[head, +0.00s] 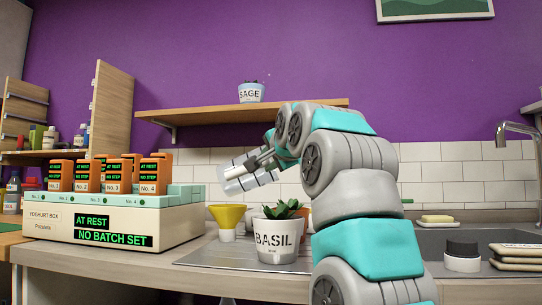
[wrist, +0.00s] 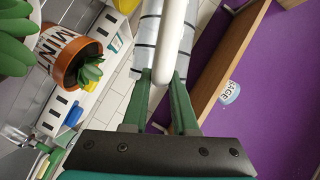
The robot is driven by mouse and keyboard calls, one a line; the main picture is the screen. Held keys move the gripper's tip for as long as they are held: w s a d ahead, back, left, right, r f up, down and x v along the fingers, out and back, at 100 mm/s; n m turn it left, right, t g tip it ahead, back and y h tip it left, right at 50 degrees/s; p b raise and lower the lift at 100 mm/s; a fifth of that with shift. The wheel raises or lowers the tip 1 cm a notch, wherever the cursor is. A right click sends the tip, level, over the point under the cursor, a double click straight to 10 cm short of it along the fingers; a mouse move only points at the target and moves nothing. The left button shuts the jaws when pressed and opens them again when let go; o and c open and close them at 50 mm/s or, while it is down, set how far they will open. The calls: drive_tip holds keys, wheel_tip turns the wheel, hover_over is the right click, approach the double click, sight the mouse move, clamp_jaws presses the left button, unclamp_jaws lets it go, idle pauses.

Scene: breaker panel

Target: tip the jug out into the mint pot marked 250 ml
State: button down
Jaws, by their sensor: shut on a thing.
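The jug (head: 240,178) is clear with dark bands and is held in the air, tilted well over, above the counter in the head view. My gripper (head: 264,158) is shut on its white handle (wrist: 172,35), which shows between the green fingers (wrist: 162,80) in the wrist view. The mint pot (wrist: 72,62) is terracotta with a white label and a green plant, left of the jug in the wrist view. I cannot read a volume mark on it. In the head view a sliver of terracotta (head: 304,211) shows behind the basil pot; I cannot tell whether it is the mint pot.
The white basil pot (head: 277,246) stands on the counter below my arm. A yellow funnel-shaped thing (head: 227,214) is left of it. The yoghurt box (head: 110,222) fills the left. The sage pot (head: 252,92) sits on a wall shelf (head: 230,116). A sink with a tap (head: 515,130) is right.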

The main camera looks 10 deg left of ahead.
drive_tip(key=r+n+p, duration=0.1)
drive_tip(key=p, duration=0.2)
drive_tip(key=a+r+n+h+p, duration=0.1)
drive_tip(key=r+p, duration=0.1)
drive_tip(key=a+r+n+p, duration=0.1)
drive_tip(key=r+n+p, duration=0.1)
drive_tip(key=p, duration=0.1)
drive_tip(key=shift+s+a+r+g+h+p, duration=0.1)
drive_tip(key=shift+r+g+h+p, duration=0.1)
drive_tip(key=shift+g+h+p, duration=0.2)
